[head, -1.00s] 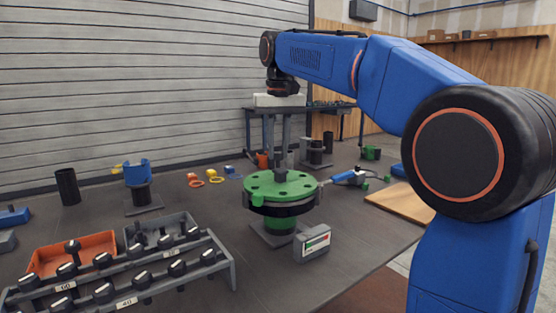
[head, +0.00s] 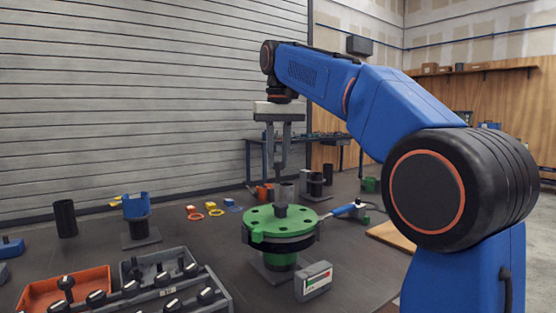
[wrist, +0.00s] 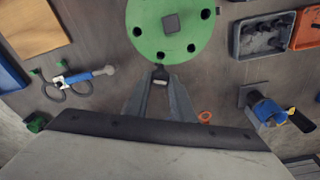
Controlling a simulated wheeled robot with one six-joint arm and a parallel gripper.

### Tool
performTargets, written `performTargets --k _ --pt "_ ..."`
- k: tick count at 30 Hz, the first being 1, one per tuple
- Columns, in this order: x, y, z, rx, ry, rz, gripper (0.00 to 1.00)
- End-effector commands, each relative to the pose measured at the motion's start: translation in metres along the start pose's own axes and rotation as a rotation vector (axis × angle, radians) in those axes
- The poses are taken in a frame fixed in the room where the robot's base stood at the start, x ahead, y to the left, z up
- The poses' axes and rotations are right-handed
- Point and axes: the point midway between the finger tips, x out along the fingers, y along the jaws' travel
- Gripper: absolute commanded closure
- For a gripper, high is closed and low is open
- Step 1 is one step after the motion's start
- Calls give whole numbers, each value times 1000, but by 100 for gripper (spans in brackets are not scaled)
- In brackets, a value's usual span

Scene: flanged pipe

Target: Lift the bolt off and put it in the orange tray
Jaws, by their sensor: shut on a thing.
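My gripper (head: 278,166) is above the green flange (head: 262,222), its fingers closed together on a small dark bolt. The bolt (wrist: 160,74) shows between the fingertips in the wrist view, mostly hidden by them. The flange has several dark holes and a dark square piece at its centre; it also shows in the wrist view (wrist: 150,30). The orange tray (head: 98,272) is at the lower left in the head view, partly behind a rack. In the wrist view the orange tray (wrist: 297,42) is cut off at the upper right edge.
A grey tray (head: 126,272) adjoins the orange one. A small meter box (head: 313,281) stands before the flange. Grey and black cylinders (head: 287,190) stand behind it. A blue-topped stand (head: 137,207) is at left.

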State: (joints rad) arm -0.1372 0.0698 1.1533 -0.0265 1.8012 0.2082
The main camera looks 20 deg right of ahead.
Motion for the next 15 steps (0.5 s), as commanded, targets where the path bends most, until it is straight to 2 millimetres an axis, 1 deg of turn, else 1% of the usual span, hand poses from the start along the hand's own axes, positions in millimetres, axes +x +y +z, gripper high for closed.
performTargets --k 15 --pt "-25 0 -4 0 1 0 100"
